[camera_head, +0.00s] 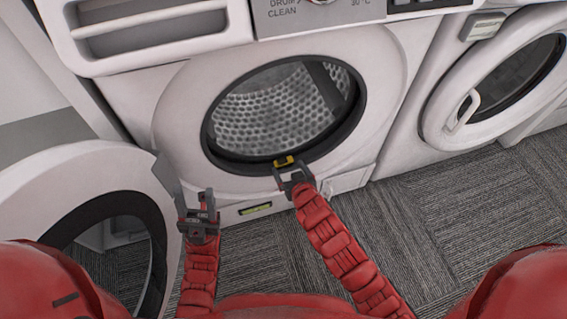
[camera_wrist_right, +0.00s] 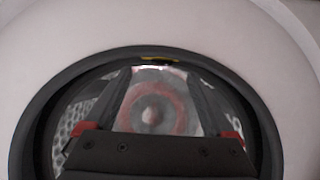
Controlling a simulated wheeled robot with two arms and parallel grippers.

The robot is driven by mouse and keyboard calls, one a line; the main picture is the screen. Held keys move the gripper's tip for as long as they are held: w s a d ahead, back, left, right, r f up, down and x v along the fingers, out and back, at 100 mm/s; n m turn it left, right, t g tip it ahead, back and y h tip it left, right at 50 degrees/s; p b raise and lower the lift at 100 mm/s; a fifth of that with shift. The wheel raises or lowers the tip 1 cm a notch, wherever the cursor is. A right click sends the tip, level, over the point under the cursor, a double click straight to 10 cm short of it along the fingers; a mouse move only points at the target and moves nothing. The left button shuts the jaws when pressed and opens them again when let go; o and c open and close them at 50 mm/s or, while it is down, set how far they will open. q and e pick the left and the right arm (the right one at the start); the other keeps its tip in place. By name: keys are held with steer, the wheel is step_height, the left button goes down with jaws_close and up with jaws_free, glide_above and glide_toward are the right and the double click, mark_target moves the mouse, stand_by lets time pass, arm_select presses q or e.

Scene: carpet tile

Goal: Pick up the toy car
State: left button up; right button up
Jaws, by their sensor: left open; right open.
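A small yellow and dark toy car (camera_head: 284,161) sits at the lower rim of the open washing machine's round opening in the head view. In the right wrist view only a thin yellow strip of the toy car (camera_wrist_right: 160,59) shows at the dark rim. My right gripper (camera_head: 289,169) is open, its fingers pointing at the car and spread close to it; whether they touch it I cannot tell. In the wrist view the right gripper's fingertips (camera_wrist_right: 158,73) lie just below the strip. My left gripper (camera_head: 207,194) is open and empty, left of the opening.
The front-loading washer (camera_head: 180,110) has its round door (camera_head: 75,165) swung open at the left. A second machine with a shut door (camera_head: 500,85) stands at the right. Grey carpet tile (camera_head: 450,210) is clear at the right. A yellow-green label (camera_head: 255,208) is low on the washer.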

mark_target(284, 161)
steer(key=b+x, duration=0.1)
steer(key=x, duration=0.4)
steer(key=shift+b, duration=0.35)
steer(key=c, duration=1)
